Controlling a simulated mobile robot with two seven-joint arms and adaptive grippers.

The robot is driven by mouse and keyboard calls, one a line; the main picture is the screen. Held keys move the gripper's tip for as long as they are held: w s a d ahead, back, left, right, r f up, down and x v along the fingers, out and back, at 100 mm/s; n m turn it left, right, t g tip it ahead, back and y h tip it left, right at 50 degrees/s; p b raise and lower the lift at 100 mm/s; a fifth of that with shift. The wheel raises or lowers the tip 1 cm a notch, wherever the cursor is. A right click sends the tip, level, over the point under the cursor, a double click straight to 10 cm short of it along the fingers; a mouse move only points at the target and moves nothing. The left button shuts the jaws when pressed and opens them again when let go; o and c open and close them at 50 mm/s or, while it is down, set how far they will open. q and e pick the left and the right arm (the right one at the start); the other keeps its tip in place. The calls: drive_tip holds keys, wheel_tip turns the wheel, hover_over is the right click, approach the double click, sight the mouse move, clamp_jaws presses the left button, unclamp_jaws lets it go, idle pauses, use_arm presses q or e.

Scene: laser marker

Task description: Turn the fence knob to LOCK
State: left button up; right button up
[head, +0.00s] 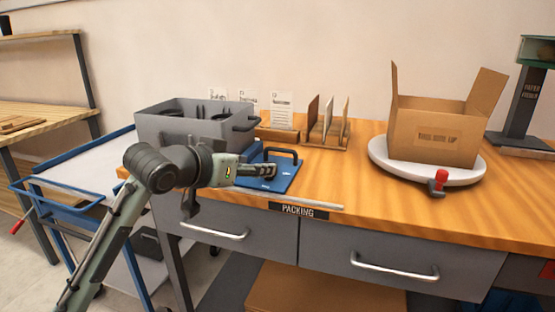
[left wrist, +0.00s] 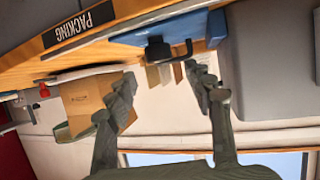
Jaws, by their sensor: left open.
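A blue plate (head: 283,178) with small white marks lies on the packing table near its front edge. A black bent handle (head: 283,151) stands at its back. In the left wrist view the blue plate (left wrist: 195,27) shows at the top, with a small dark block (left wrist: 157,49) beside the black handle (left wrist: 184,52). I cannot tell which part is the fence knob, and no LOCK lettering is readable. My left gripper (head: 272,171) is above the plate, covering part of it. In the left wrist view my left gripper (left wrist: 167,92) is open and empty. My right gripper is out of view.
An open cardboard box (head: 432,130) sits on a round white turntable (head: 400,176) with a red knob (head: 438,181). Bare tabletop (head: 345,175) lies between plate and turntable.

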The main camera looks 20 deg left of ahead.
use_arm(q)
drive_tip(key=x, duration=0.5)
drive_tip(key=shift+w+d+f, duration=0.15)
drive_tip(key=shift+w+f, duration=0.05)
drive_tip(key=shift+w, duration=0.1)
drive_tip(key=shift+w+d+f, duration=0.1)
drive_tip(key=shift+w+f, duration=0.15)
drive_tip(key=shift+w, duration=0.3)
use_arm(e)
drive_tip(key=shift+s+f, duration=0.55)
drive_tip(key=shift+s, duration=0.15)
use_arm(q)
drive_tip(key=c, duration=1.2)
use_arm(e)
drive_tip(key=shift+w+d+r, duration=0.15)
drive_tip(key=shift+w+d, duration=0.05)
